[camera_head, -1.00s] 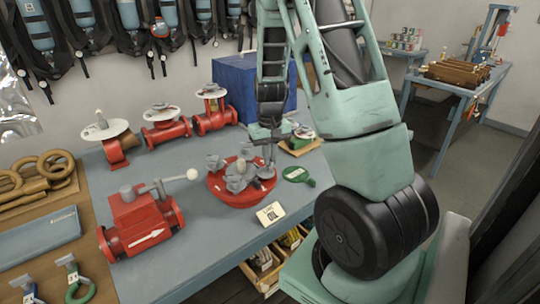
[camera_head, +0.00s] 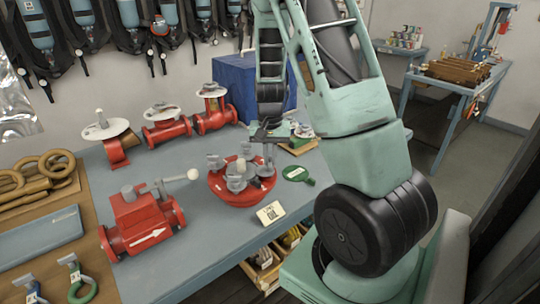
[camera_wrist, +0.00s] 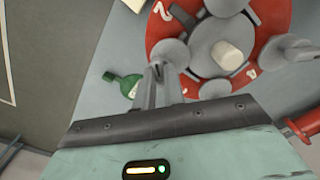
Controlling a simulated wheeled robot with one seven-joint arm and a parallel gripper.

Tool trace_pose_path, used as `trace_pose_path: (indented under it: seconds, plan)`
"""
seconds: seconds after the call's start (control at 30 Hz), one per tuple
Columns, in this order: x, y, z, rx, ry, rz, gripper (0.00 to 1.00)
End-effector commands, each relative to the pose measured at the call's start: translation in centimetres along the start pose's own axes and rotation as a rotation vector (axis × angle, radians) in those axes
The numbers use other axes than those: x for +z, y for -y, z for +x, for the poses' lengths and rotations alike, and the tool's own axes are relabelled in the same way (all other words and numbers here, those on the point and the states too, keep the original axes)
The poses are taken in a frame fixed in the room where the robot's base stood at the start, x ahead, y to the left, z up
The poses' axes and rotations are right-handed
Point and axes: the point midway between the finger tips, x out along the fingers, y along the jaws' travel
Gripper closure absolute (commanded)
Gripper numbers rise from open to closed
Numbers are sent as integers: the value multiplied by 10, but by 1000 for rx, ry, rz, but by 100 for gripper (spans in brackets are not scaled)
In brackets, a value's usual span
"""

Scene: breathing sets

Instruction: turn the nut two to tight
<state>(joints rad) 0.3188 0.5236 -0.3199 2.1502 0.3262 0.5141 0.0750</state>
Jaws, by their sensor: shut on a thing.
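A round red flange (camera_head: 218,188) lies on the blue-grey bench with several grey winged nuts standing around its raised centre. It also shows in the wrist view (camera_wrist: 273,12), with a white 2 painted near its upper left edge. My gripper (camera_head: 267,165) points down over the flange's right side. In the wrist view my gripper (camera_wrist: 165,72) is shut on a grey nut (camera_wrist: 171,50) at the flange's left, below the painted 2. The fingers hide part of this nut. A grey hub with a pale cap (camera_wrist: 227,55) sits in the flange's middle.
A green tool (camera_head: 297,174) lies right of the flange, and a small white card (camera_head: 270,213) stands in front. A red valve block (camera_head: 140,220) with a lever stands to the left. Red valves (camera_head: 167,128) and a blue box (camera_head: 240,85) stand behind.

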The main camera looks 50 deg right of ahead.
Motion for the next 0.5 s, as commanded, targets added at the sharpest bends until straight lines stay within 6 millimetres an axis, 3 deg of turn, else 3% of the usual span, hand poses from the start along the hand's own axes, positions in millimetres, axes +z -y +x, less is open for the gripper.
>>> trace_pose_path:
  seconds: [0.23, 0.3, 0.33, 0.5]
  plan:
    - [-2, 1, -2, -2, -7, -1, 100]
    - [-2, 1, -2, -2, -7, -1, 72]
    - [-2, 1, -2, -2, -7, -1, 67]
    - [-1, 0, -1, -1, -4, -2, 67]
